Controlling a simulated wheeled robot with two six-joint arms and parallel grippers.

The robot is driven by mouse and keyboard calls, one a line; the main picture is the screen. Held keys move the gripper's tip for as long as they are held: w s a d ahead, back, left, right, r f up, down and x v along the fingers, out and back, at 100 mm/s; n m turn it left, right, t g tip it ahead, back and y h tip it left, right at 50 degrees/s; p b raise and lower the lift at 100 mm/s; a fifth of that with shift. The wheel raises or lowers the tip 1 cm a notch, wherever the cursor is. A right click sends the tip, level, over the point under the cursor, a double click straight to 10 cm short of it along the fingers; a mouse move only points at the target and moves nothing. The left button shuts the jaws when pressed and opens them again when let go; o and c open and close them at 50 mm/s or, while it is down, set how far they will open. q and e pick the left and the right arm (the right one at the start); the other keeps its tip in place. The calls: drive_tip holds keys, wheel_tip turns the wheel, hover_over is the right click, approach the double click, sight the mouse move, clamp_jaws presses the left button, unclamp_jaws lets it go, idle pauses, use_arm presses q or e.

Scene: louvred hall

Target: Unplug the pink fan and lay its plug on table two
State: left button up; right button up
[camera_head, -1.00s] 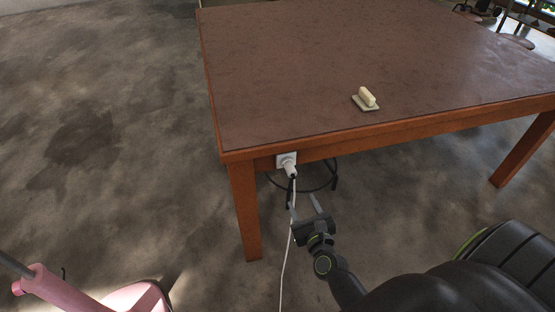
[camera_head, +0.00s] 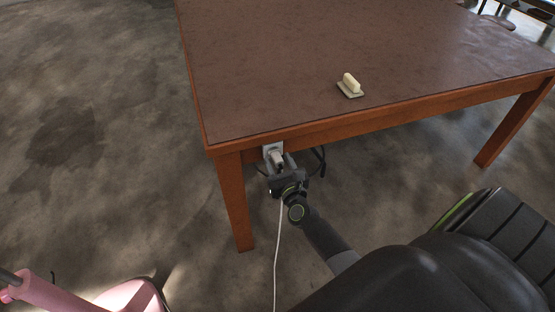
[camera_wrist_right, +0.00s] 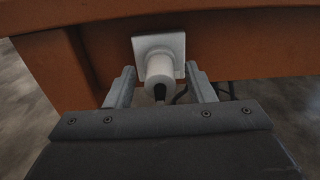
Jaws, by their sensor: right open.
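The white plug (camera_head: 278,156) sits in a white socket (camera_head: 267,149) on the front apron of the brown table (camera_head: 270,60), near its left leg. A white cord (camera_head: 276,250) hangs from it to the floor. In the right wrist view the plug (camera_wrist_right: 160,70) stands out from the square socket plate (camera_wrist_right: 150,44). My right gripper (camera_wrist_right: 160,88) is open, with one finger on each side of the plug, apart from it. It also shows in the head view (camera_head: 281,166). The pink fan (camera_head: 130,297) shows partly at the bottom left. My left gripper is not in view.
A small cream block on a flat base (camera_head: 350,86) lies on the tabletop near its front edge. Most of the tabletop is bare. A dark round frame (camera_head: 318,160) stands under the table. The floor at left is clear.

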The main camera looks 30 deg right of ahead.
drive_tip(key=shift+w+d, duration=0.15)
drive_tip(key=shift+w, duration=0.35)
clamp_jaws()
idle(0.4)
